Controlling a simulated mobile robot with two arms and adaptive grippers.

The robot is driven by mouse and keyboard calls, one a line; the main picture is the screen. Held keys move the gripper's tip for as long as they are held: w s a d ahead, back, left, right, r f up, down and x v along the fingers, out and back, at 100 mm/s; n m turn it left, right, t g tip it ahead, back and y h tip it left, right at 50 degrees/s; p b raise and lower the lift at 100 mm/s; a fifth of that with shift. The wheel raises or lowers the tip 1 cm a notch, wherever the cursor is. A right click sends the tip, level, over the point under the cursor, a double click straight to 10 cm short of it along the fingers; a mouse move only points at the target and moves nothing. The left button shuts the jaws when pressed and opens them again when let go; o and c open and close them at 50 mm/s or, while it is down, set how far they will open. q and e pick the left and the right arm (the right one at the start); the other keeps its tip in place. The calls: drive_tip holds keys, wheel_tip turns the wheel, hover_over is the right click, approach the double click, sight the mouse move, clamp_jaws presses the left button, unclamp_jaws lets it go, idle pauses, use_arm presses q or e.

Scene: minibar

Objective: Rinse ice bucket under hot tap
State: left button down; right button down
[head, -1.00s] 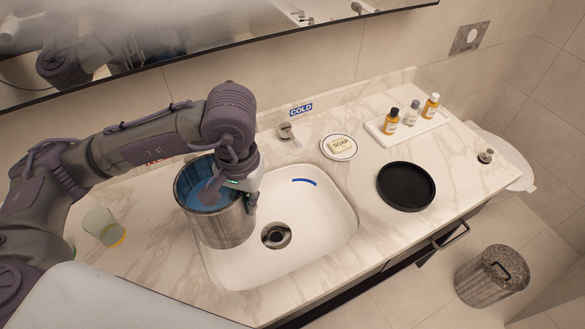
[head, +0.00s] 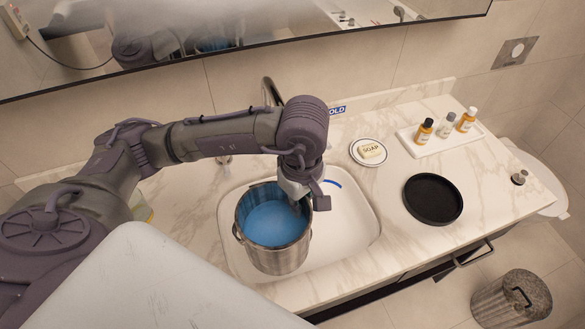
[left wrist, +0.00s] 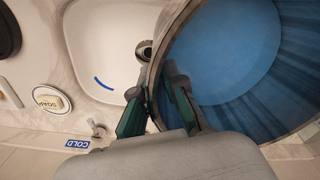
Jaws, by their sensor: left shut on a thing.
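The ice bucket (head: 277,258) is a steel pail, blue inside, held upright over the left half of the white basin (head: 352,222). My left gripper (head: 302,190) is shut on the bucket's right rim. In the left wrist view, the fingers of my left gripper (left wrist: 158,98) straddle the rim, and the blue inside of the bucket (left wrist: 225,52) fills the upper right. I cannot tell whether it holds water. The spout (head: 271,92) stands behind my arm. My right gripper is out of view.
A soap dish (head: 357,153) and a black round tray (head: 433,219) lie right of the basin. A white tray (head: 422,150) holds small bottles at the back. A bin (head: 512,300) stands on the floor. The mirror (head: 420,12) hangs above the counter.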

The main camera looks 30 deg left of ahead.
use_arm(q)
drive_tip(key=n, duration=0.5)
drive_tip(key=shift+d+f, duration=0.35)
drive_tip(key=shift+d, duration=0.05)
drive_tip(key=d+f+n+p, duration=0.1)
drive_tip(key=d+f+n, duration=0.1)
drive_tip(key=n, duration=1.3)
drive_tip(key=d+f+n+p, duration=0.1)
drive_tip(key=d+f+n, duration=0.1)
drive_tip(key=n, duration=1.4)
drive_tip(key=shift+s+d+f, duration=0.15)
drive_tip(key=shift+d+f, duration=0.05)
drive_tip(key=shift+d, duration=0.1)
drive_tip(key=shift+a+f+h, duration=0.1)
drive_tip(key=shift+a+h, duration=0.1)
drive_tip(key=shift+h, duration=0.2)
